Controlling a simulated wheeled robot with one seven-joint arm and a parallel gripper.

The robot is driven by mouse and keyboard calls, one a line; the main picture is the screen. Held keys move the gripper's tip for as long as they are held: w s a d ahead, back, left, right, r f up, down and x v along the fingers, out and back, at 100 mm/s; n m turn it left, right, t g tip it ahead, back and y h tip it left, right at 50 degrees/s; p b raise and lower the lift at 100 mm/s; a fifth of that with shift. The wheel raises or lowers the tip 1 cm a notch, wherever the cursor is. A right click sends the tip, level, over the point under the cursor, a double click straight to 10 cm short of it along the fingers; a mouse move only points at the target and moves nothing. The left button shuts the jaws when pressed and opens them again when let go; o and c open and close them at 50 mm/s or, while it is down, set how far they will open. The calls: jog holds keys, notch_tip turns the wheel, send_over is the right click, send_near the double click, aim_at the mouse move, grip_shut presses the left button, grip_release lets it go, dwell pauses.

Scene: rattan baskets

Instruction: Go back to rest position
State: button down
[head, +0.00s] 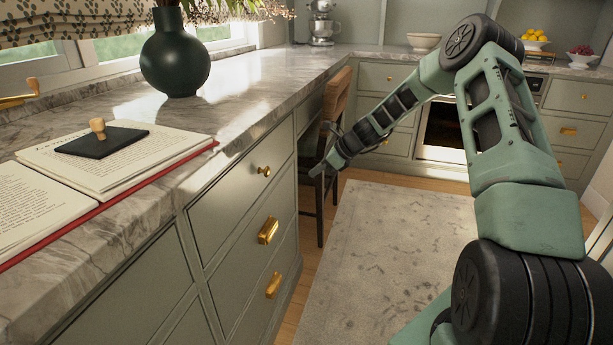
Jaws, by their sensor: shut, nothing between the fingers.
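My arm, pale green and black, rises from the lower right and bends at a high elbow. Its forearm slopes down to the left. My gripper (326,172) is at the end, over the floor and just right of the drawer fronts. It is in front of the wooden chair (337,98) in the picture. The gripper looks small from here; its fingers are together and hold nothing.
A marble counter (245,82) runs along the left, with an open book (150,165), a black stamp block (103,142) and a dark vase (175,62). Gold drawer handles (268,231) stick out below. A rug (385,270) covers clear floor. An oven (441,130) stands behind.

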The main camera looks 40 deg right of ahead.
jog(key=s+a+r+n+g+h, duration=0.2)
jog(key=s+a+r+n+g, duration=0.2)
jog(key=s+a+n, duration=0.7)
jog(key=s+a+r+n+h, duration=0.2)
jog(key=s+a+r+n, duration=0.15)
jog(key=s+n, duration=0.55)
jog(key=s+a+r+n+h, duration=0.2)
jog(key=s+a+n, duration=0.2)
jog(key=s+n, duration=0.5)
jog(key=s+a+r+n+g+y, duration=0.15)
jog(key=s+a+n, duration=0.25)
jog(key=s+a, duration=0.4)
jog(key=s+a+r+n+g+h, duration=0.1)
jog(key=s+a+n+g, duration=0.15)
jog(key=s+a, duration=0.6)
jog(key=w+r+p, duration=0.1)
jog(key=r+p, duration=0.8)
jog(key=w+a+r+t+p, duration=0.1)
jog(key=w+r+p, duration=0.1)
jog(key=r+p, duration=0.7)
jog(key=shift+w+a, duration=0.2)
jog(key=shift+a, duration=0.05)
jog(key=shift+r+n+y, duration=0.1)
jog(key=shift+n+y, duration=0.15)
